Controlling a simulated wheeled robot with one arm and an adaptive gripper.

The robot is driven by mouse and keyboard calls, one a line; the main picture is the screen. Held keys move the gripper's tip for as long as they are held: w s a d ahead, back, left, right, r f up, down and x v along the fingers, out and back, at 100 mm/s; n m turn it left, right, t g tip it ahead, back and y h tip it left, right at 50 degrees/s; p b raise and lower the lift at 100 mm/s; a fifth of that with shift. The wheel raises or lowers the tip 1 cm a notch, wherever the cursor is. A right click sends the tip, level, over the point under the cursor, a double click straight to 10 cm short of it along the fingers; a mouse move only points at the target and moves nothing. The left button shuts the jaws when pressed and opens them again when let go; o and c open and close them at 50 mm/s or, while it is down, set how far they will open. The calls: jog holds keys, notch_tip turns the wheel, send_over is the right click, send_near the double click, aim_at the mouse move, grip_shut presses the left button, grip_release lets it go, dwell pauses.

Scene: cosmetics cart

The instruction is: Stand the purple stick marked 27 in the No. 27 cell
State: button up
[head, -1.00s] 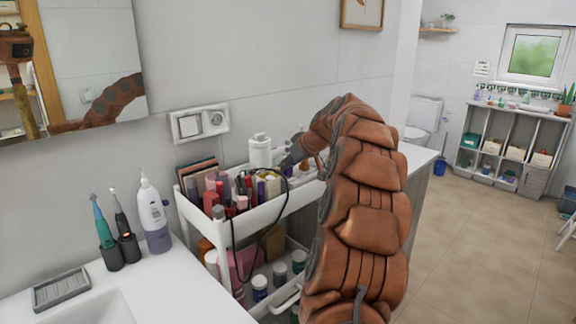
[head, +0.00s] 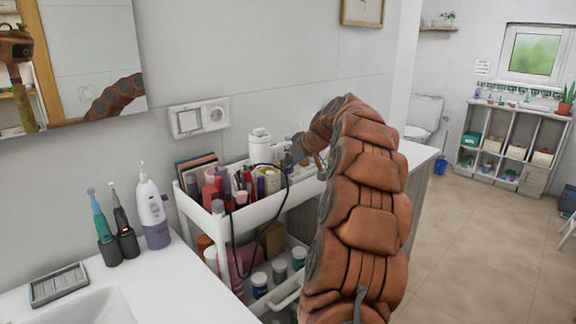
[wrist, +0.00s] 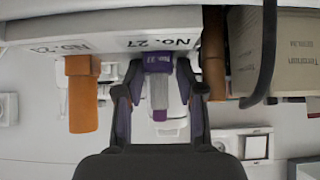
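In the wrist view, where lettering appears upside down, the purple stick (wrist: 158,82) has a grey middle band and a marking that reads like 27. My gripper (wrist: 160,78) has a finger on each side of it, and the fingertips appear to press on it. The stick lines up with the No. 27 label on the white rack wall (wrist: 110,42), its end at the wall's edge. I cannot tell whether it is inside the cell or in front of it.
An orange stick (wrist: 82,95) stands at the neighbouring label, and another orange-brown one (wrist: 213,60) is close on the other side. A beige box (wrist: 275,50) and a black cable (wrist: 265,60) are near. The white cart (head: 238,222) holds many cosmetics beside a white bottle (head: 260,146).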

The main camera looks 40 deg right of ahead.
jog(key=shift+o, duration=1)
jog(key=shift+f, duration=0.2)
jog(key=shift+s, duration=0.1)
jog(key=v, duration=1.2)
jog(key=shift+r, duration=0.15)
jog(key=shift+d, duration=0.1)
